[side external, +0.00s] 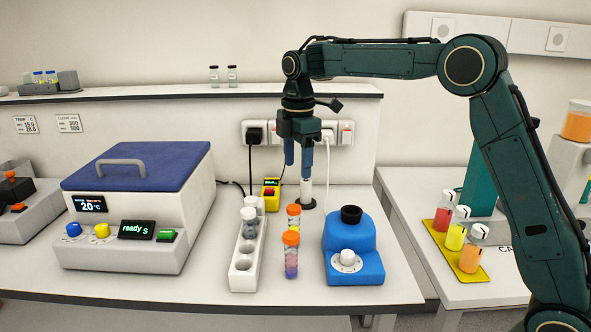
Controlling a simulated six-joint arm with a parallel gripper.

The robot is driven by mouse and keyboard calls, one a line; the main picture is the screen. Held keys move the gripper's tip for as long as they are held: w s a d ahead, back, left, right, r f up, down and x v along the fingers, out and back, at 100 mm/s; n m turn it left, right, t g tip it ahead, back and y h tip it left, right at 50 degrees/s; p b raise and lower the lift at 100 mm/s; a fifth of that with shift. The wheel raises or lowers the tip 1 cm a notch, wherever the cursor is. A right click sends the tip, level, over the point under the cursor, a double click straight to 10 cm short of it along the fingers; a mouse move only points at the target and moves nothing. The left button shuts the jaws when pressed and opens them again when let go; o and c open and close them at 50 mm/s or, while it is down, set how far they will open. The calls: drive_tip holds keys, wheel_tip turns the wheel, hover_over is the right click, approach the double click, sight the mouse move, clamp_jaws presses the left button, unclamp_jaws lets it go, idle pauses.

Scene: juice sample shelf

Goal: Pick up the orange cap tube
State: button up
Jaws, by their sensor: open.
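Two tubes with orange caps stand upright on the bench, one behind the other. The front orange cap tube (291,254) has purple and pink contents. The rear orange cap tube (293,217) shows yellow and orange, and its lower part is partly hidden by the front one. My gripper (298,168) points down above and behind both tubes in the picture. Its two blue fingers are apart with nothing visible between them, and it touches neither tube.
A blue device (353,250) with a black top stands close on the right. A white post on a dark round base (306,203) is behind. A large blue-lidded machine (135,225) fills the left.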

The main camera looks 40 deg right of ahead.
sight(294, 207)
drive_tip(key=shift+w+f+n, duration=0.3)
drive_tip(key=shift+w+f, duration=0.15)
drive_tip(key=shift+w, duration=0.05)
drive_tip(key=shift+f, duration=0.1)
drive_tip(key=shift+f, duration=4.2)
drive_tip(key=shift+a+f, duration=0.1)
drive_tip(key=shift+f, duration=2.5)
